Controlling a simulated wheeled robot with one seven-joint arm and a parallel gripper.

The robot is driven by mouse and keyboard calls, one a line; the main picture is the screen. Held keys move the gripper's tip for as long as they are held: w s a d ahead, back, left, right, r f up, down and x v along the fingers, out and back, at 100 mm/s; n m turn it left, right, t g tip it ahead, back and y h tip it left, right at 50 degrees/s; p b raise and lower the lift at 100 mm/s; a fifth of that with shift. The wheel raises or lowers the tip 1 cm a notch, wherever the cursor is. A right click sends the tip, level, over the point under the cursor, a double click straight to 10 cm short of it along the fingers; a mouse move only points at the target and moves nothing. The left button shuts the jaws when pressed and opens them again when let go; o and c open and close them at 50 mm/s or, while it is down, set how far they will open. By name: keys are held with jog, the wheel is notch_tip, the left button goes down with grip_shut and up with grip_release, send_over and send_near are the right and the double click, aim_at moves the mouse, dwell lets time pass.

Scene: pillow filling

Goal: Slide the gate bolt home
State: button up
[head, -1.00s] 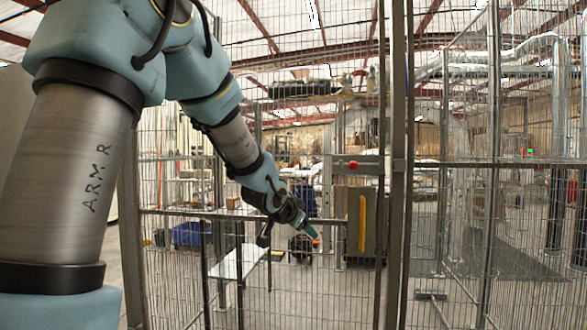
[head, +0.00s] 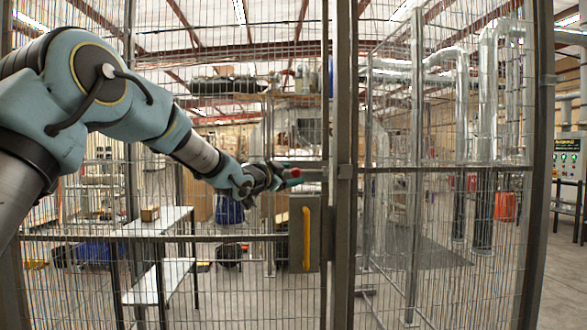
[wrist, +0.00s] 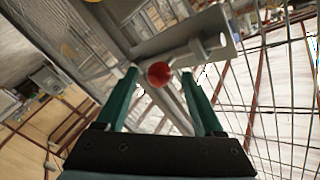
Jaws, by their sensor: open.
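The bolt's red knob (head: 295,172) sits at the left end of the grey bolt plate (head: 313,175) on the mesh gate. In the wrist view the red knob (wrist: 159,75) shows between the fingertips of my gripper (wrist: 160,84), with the grey plate and a silver rod (wrist: 207,45) behind it. My gripper, also in the head view (head: 289,182), is open, its teal fingers on either side of the knob. I cannot tell whether they touch it. A grey catch (head: 345,172) is on the post right of the plate. How far the bolt reaches into it is unclear.
The gate's mesh and metal posts (head: 341,240) stand close around my gripper. A control panel (head: 568,157) stands at the far right.

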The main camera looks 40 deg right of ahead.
jog(key=shift+x, duration=1.2)
jog(key=shift+c, duration=0.4)
grip_shut()
jog(key=shift+f, duration=0.1)
